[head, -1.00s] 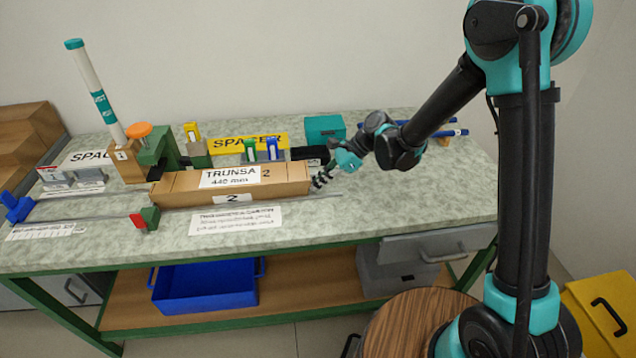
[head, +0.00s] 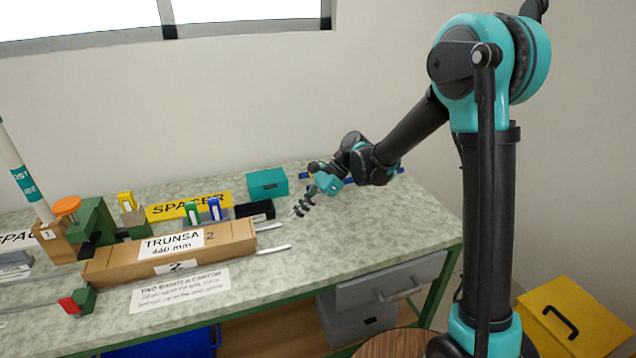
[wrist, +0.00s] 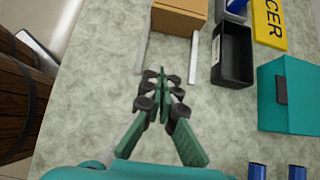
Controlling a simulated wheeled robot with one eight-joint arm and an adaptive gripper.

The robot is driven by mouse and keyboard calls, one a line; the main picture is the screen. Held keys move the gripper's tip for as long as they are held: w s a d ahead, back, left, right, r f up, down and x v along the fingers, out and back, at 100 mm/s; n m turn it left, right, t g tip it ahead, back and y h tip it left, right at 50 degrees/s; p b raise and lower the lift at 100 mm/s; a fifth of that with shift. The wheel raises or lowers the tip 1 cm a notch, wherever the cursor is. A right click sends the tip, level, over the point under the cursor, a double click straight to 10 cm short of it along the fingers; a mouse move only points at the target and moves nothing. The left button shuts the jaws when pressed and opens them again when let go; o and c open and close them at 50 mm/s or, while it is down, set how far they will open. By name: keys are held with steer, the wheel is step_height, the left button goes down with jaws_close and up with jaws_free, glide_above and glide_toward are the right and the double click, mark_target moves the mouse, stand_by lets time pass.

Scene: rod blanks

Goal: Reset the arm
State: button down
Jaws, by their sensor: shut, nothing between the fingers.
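My gripper (head: 303,206) is above the right part of the workbench (head: 372,232), to the right of the cardboard box's end. In the wrist view my gripper (wrist: 163,78) has its fingers together with nothing between them. Thin grey rods (head: 270,250) stick out past the box's right end. The gripper is apart from the box.
Blue cylinders (wrist: 297,172) lie at the wrist view's lower right. A yellow SPACER sign (head: 188,207) and an orange-topped green fixture (head: 92,222) are further left. The bench's right front is clear.

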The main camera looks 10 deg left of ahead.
steer(key=d+n+t+h, duration=0.1)
steer(key=d, duration=0.6)
steer(key=s+d+n+t, duration=0.1)
steer(key=d+n+t, duration=0.1)
steer(key=d, duration=0.5)
steer(key=d+f+n+t+h, duration=0.1)
steer(key=d+n+t, duration=0.1)
steer(key=d, duration=0.5)
steer(key=shift+s+f+h, duration=0.1)
steer(key=shift+s+h, duration=0.2)
steer(key=shift+s, duration=0.1)
steer(key=s+d+f+n+t+h, duration=0.2)
steer(key=s+d+n, duration=0.1)
steer(key=d, duration=0.6)
steer(key=s+d+f+n+t+h, duration=0.2)
steer(key=s+d, duration=0.4)
steer(key=d, duration=0.3)
steer(key=shift+d+n+h, duration=0.4)
steer(key=shift+n+h, duration=0.1)
steer(key=shift+n, duration=0.3)
